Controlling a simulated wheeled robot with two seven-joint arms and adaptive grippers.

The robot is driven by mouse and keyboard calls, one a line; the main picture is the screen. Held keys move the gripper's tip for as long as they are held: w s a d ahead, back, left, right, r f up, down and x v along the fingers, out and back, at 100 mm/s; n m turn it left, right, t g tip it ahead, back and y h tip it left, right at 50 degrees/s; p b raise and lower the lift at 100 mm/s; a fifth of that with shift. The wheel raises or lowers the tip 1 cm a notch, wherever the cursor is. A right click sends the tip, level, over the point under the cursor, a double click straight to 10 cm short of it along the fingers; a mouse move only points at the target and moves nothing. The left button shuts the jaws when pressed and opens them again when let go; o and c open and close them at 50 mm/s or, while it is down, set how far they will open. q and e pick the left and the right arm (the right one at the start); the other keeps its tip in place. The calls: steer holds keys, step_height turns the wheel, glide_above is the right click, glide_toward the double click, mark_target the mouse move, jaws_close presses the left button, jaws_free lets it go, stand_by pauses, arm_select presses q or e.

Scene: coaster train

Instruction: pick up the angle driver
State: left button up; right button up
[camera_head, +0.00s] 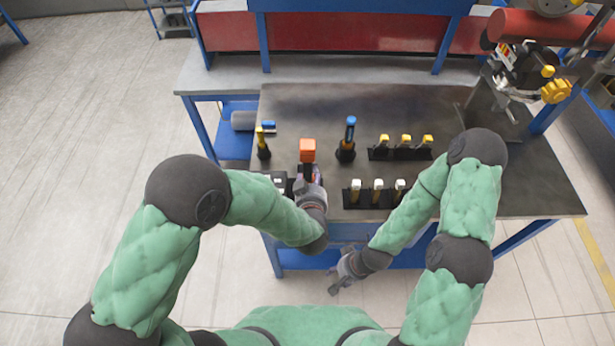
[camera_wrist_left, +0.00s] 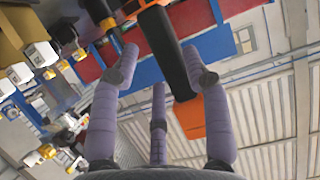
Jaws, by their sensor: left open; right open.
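A tool with an orange block-shaped head (camera_head: 308,150) and a dark body, which looks like the angle driver, stands near the left part of the dark tabletop. My left gripper (camera_head: 310,177) is at its near side, partly hiding its lower part. The left gripper is open; whether a finger touches the tool I cannot tell. My right gripper (camera_head: 342,278) is open and empty, below the table's front edge.
A blue-topped tool (camera_head: 350,130) and a yellow-topped tool (camera_head: 262,143) stand nearby. Yellow-topped pieces (camera_head: 405,142) and white-topped pieces (camera_head: 378,188) sit in black racks to the right. A machine (camera_head: 520,75) stands at the back right. The tabletop's (camera_head: 300,100) back area is clear.

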mark_target(310, 172)
arm_select(q)
steer(key=x, duration=0.5)
steer(key=shift+w+a, duration=0.1)
jaws_close()
steer(key=shift+w+r, duration=0.15)
steer(key=shift+r, duration=0.1)
